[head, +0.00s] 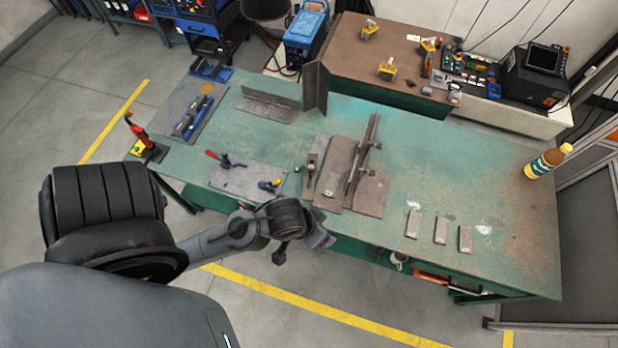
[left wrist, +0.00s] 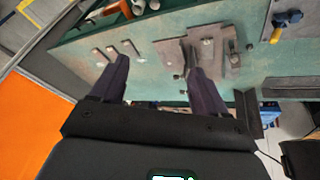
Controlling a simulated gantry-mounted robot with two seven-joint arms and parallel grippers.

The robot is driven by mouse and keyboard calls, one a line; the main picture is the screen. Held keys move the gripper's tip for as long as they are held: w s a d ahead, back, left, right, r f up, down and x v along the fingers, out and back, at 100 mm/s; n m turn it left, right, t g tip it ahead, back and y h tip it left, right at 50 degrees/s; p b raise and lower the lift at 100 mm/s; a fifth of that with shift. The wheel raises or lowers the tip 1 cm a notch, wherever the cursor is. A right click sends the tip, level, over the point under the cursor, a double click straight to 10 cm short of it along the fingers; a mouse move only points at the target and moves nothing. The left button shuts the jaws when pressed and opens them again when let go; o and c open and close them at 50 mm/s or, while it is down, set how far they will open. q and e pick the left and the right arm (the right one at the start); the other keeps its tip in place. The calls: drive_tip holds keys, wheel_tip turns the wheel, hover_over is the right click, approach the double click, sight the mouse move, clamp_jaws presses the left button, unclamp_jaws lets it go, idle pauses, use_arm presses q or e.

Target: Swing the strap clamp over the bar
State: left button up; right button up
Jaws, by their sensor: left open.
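A fixture with brown base plates (head: 371,194) lies at the middle of the green table, and a long, narrow upright bar (head: 362,155) runs along it. Left of it is a short flat strap-like piece with a knob, which looks like the strap clamp (head: 311,177); how it is joined is too small to tell. The fixture plates also show in the left wrist view (left wrist: 207,48). My left gripper (head: 326,242) is at the table's front edge, short of the fixture. In the left wrist view its two fingers (left wrist: 156,64) are apart with nothing between them. My right gripper does not show.
Three small metal plates (head: 440,229) lie to the right on the green table (head: 500,200). A plate with red and yellow-tipped toggle clamps (head: 245,178) lies left of the fixture. A dark upright plate (head: 315,87) stands behind. A bottle (head: 546,162) stands far right.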

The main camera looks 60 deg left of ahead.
use_arm(q)
drive_tip(key=s+d+f+n+g+h+b, duration=0.1)
drive_tip(key=d+f+n+b, duration=0.15)
drive_tip(key=f, duration=0.85)
drive_tip(key=s+d+f+n+g+h+b, duration=0.15)
drive_tip(key=f+n, duration=0.25)
drive_tip(key=f, duration=0.7)
drive_tip(key=n+g+y+b, duration=0.2)
drive_tip(key=y+b, duration=0.1)
drive_tip(key=b, duration=0.6)
hover_over(309, 189)
wheel_tip(309, 189, down, 4)
wheel_tip(309, 189, down, 8)
drive_tip(key=b, duration=0.2)
drive_tip(key=shift+b, duration=0.4)
drive_tip(key=shift+f, duration=0.8)
